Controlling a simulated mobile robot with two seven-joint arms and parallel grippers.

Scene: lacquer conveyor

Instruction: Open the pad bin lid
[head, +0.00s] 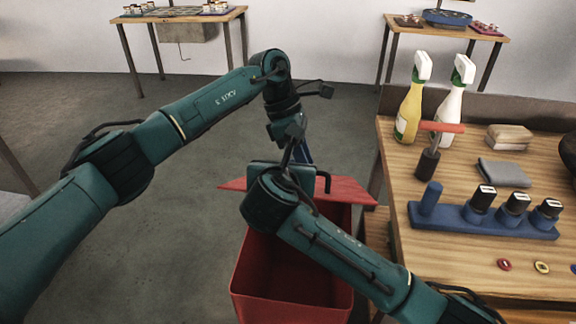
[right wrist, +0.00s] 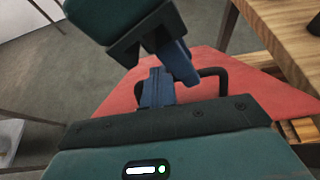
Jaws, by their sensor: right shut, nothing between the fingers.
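The red pad bin (head: 290,287) stands on the floor left of the workbench. Its red lid (head: 350,190) appears raised at an angle over the bin's far part, and darker red interior shows in front of it. The lid's dark bar handle (head: 323,183) also shows in the right wrist view (right wrist: 218,72). My right gripper (right wrist: 156,88) is shut and empty, its fingers over the lid beside the handle; my wrist hides it in the head view. My left gripper (head: 304,152) points down just beyond, close to the right fingers; its jaw gap is not clear.
The wooden workbench (head: 420,265) stands close on the right. Open floor (head: 165,260) lies left of the bin.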

